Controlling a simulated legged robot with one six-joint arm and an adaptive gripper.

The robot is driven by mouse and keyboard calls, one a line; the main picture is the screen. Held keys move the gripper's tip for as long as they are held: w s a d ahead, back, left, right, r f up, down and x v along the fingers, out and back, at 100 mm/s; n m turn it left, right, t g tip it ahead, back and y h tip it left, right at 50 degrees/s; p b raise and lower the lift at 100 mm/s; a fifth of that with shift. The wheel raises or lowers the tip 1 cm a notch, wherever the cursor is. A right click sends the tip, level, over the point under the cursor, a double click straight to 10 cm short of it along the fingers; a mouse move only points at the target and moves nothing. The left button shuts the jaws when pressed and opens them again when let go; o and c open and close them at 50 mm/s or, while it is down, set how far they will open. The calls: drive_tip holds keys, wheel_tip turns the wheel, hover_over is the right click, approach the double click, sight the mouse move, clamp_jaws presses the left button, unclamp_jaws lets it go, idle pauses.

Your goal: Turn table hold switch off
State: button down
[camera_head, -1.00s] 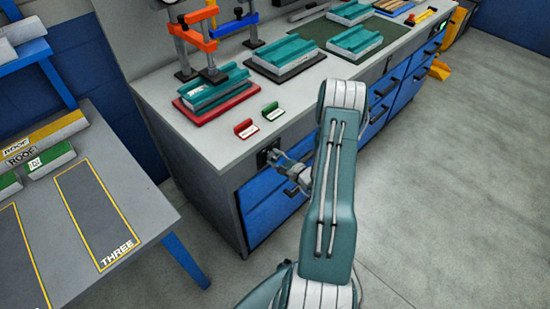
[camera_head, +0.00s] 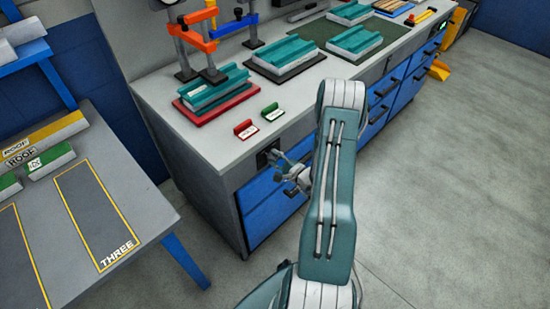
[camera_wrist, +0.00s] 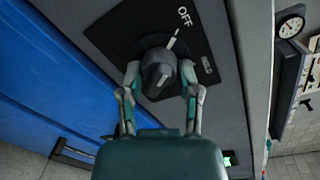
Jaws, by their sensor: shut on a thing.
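The switch is a dark round knob (camera_wrist: 158,70) on a black plate (camera_wrist: 128,28) on the grey front of the workbench. The plate reads OFF at its upper edge in the wrist view, with a white line just below the word. A small pale mark shows on the knob's face; I cannot tell its exact setting. My gripper (camera_wrist: 160,88) is shut on the knob, one finger on each side. In the head view my gripper (camera_head: 280,168) is at the bench front near the dark switch plate (camera_head: 265,155), which it partly hides.
Blue drawers (camera_head: 268,204) with dark handles lie beside and below the switch. A red tag (camera_head: 246,130) and a green tag (camera_head: 271,111) stand on the bench edge above. A grey table (camera_head: 135,200) marked THREE stands at left. The floor at right is clear.

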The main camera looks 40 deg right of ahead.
drive_tip(key=shift+c, duration=1.5)
unclamp_jaws()
drive_tip(key=shift+w+a, duration=0.1)
drive_tip(key=s+d, duration=0.1)
drive_tip(key=s, duration=1.1)
drive_tip(key=shift+d+r, duration=0.15)
drive_tip(key=shift+r, duration=0.15)
